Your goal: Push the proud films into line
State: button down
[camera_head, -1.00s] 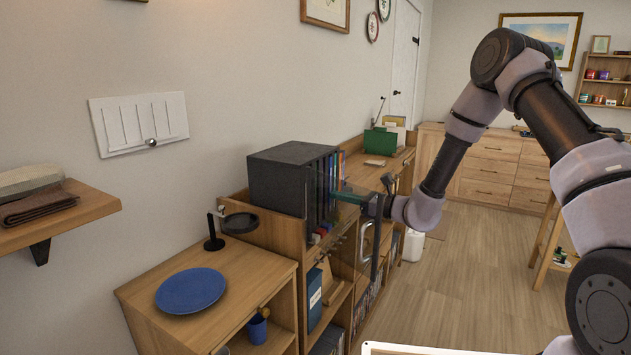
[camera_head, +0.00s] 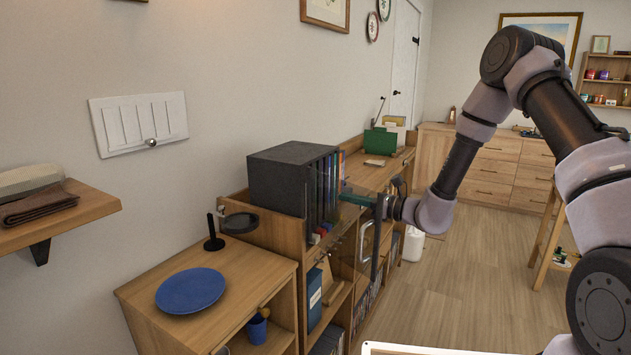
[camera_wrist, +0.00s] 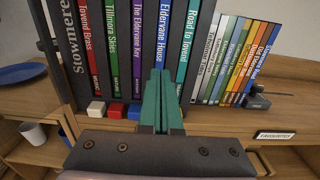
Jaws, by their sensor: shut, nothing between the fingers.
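A row of film cases (camera_wrist: 103,50) stands upright with spines outward in the wrist view. Thick dark cases with titles such as "Tilmora Skies" and "Eldervane House" (camera_wrist: 147,40) are at left and centre. Thinner pale and coloured cases (camera_wrist: 235,60) are at right. In the head view the row shows edge-on (camera_head: 330,185) beside a dark box. My gripper (camera_wrist: 160,76) has its teal fingers together and empty, in front of "Eldervane House" and partly hiding its lower spine. In the head view my gripper (camera_head: 352,198) is at the shelf front. I cannot tell whether its tips touch a case.
Red, white and blue blocks (camera_wrist: 115,110) sit below the left spines. A "Favourites" label (camera_wrist: 274,135) is on the shelf edge. A dark small object (camera_wrist: 257,101) stands at the row's right end. A blue plate (camera_head: 190,291) lies on the nearer cabinet.

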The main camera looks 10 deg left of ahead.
jog(key=v, duration=0.8)
jog(key=shift+r, duration=0.1)
jog(key=s+d+r+n+g+h, duration=0.2)
jog(key=s+r+n+g+h, duration=0.15)
jog(key=s+r+n, duration=0.35)
jog(key=s+d+r+n+g+h, duration=0.2)
jog(key=s+r+n+g, duration=0.25)
jog(key=s+r, duration=0.3)
jog(key=s+d+r+n+t+h, duration=0.3)
jog(key=s+d+r+t+h, duration=0.1)
jog(key=d, duration=0.5)
jog(key=s+d+r+n+t+h, duration=0.3)
jog(key=s+d+r+t+h, duration=0.2)
jog(key=s+d+r, duration=0.2)
jog(key=shift+d+r, duration=0.5)
jog(key=shift+d, duration=0.75)
jog(key=shift+h, duration=0.25)
